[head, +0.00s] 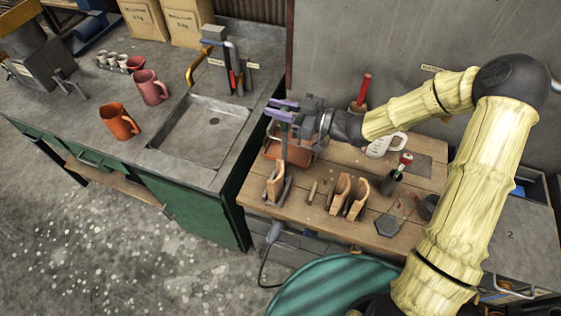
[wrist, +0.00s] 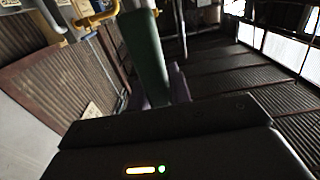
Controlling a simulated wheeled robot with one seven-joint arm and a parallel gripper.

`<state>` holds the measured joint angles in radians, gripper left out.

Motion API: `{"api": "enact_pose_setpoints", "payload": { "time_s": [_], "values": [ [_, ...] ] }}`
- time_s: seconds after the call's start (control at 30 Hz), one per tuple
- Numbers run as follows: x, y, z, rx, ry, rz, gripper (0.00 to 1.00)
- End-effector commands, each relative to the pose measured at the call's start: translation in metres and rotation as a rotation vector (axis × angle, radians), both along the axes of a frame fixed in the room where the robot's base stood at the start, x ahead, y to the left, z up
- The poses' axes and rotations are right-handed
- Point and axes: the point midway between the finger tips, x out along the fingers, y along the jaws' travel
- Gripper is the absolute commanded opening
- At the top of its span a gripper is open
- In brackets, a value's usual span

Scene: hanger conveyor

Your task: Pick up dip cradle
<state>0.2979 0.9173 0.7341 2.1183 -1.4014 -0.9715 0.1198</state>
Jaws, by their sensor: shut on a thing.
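My gripper (head: 281,109), with purple fingers, is raised above the back left of the wooden bench. It is shut on a green bar-like handle (wrist: 145,55), which I take to be the dip cradle; the handle stands between the fingers in the wrist view. In the head view a thin dark upright part (head: 283,142) shows below the fingers. The cradle's far end is hard to make out, and I cannot tell if it touches anything.
A reddish-brown tray (head: 297,155) lies under my gripper. Wooden holders (head: 341,191) stand along the bench (head: 311,213). A white jug (head: 382,146) and a red-handled tool (head: 364,88) are to the right. A sink (head: 205,127) and an orange mug (head: 119,121) are left.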

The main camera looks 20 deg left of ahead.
Motion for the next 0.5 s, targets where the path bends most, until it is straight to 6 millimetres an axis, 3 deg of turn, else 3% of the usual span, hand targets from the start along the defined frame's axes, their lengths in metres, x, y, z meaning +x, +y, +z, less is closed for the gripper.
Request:
{"api": "enact_pose_setpoints", "payload": {
  "time_s": [0.27,0.5],
  "values": [
    [0.000,0.000,0.007,0.002,-0.002,0.001,0.00],
    [0.001,-0.001,0.035,0.000,-0.007,-0.003,0.00]
  ]
}}
